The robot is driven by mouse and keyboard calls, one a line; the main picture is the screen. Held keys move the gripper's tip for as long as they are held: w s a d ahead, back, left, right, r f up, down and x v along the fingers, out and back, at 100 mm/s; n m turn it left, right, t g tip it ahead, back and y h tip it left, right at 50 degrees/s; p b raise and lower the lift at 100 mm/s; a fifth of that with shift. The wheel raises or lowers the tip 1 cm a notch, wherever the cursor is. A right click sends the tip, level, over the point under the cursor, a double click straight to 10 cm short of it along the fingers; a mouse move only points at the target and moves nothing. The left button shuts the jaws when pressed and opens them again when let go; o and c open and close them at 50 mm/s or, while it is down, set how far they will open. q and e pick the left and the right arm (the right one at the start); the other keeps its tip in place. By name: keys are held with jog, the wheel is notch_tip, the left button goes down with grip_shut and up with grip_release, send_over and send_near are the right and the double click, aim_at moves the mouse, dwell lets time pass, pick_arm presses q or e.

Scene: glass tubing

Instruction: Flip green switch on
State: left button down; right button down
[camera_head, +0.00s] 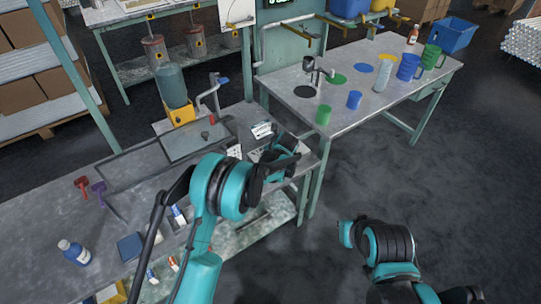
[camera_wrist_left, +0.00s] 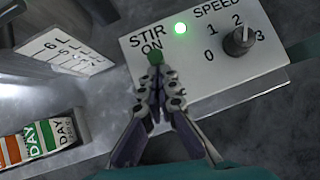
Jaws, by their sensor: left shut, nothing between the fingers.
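In the left wrist view a white control panel (camera_wrist_left: 205,55) is marked STIR ON and SPEED. A small green switch (camera_wrist_left: 155,58) sits just below the word ON. A round green light (camera_wrist_left: 180,28) on the panel is lit. My left gripper (camera_wrist_left: 156,82) is shut and empty, its fingertips right at the green switch, which they partly cover; I cannot tell whether they touch. In the head view my left arm reaches over the near bench, and its wrist hides most of the panel. My right arm shows at lower right, but its gripper does not show.
A speed knob (camera_wrist_left: 238,40) is right of the switch. In the head view, red (camera_head: 82,186) and purple (camera_head: 99,190) tools lie on the bench; a second table (camera_head: 330,105) with cups stands behind.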

pick_arm(q)
jog(key=shift+w+a+r+g, duration=0.15)
jog(key=shift+w+a+g, duration=0.1)
jog(key=shift+g, duration=0.05)
jog(key=shift+d, duration=0.1)
jog(key=shift+r+p, duration=0.45)
jog(key=shift+r, duration=0.3)
jog(key=shift+s, duration=0.1)
